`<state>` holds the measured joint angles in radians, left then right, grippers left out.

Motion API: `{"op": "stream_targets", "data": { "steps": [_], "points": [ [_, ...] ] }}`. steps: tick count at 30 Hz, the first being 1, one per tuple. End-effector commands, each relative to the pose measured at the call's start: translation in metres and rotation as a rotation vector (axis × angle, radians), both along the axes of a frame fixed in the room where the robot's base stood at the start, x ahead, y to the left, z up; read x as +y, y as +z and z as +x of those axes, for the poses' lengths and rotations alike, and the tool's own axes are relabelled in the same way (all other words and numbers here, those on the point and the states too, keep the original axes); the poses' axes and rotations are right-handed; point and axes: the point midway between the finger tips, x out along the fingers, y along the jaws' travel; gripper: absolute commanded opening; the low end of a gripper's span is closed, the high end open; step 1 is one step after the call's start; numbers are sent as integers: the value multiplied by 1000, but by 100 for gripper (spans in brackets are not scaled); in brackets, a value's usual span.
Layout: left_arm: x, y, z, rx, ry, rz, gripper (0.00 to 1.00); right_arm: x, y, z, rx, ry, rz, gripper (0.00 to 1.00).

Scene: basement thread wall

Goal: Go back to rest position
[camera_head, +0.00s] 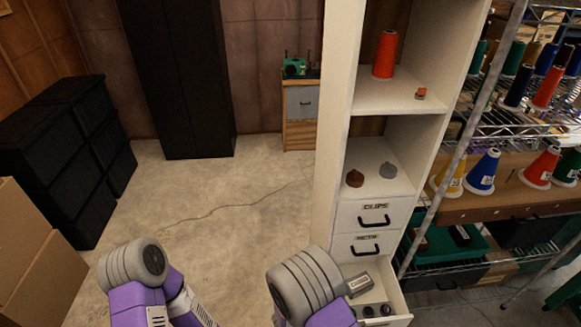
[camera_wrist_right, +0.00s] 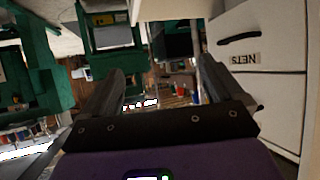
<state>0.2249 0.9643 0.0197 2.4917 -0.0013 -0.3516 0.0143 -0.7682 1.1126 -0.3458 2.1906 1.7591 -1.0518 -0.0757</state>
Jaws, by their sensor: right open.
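My right gripper (camera_wrist_right: 160,85) shows in the right wrist view with its two dark fingers spread wide apart and nothing between them. The white drawer front marked NETS (camera_wrist_right: 275,65) stands to the right of its fingers in that view. In the head view my right arm's grey and purple links are at the lower middle, in front of the cabinet, and I cannot make out the fingers there. My left arm's grey and purple links are at the lower left of the head view; its gripper is not seen.
A white cabinet (camera_head: 335,150) has shelves, closed drawers and an open bottom drawer (camera_head: 398,308) holding small dark items. A wire rack with thread cones (camera_head: 483,172) stands right. Black bins (camera_head: 45,150) and cardboard boxes (camera_head: 40,250) stand left.

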Motion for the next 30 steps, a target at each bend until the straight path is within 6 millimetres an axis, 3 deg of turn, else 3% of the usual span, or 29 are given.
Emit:
{"op": "stream_targets", "data": {
  "steps": [9, 17, 24, 30],
  "points": [
    [0, -21, 1, -3, 1, 1, 0, -8, -64, 7, 144, 161, 146, 94],
    [0, -43, 1, -1, 0, 0, 0, -1, -132, -5, 309, 351, 353, 94],
    [0, -73, 1, -2, 1, 0, 0, 27, -198, -49, 505, 624, 671, 94],
    [0, -93, 1, -1, 0, 0, 0, 51, -218, -91, 613, 849, 890, 94]
  ]
}}
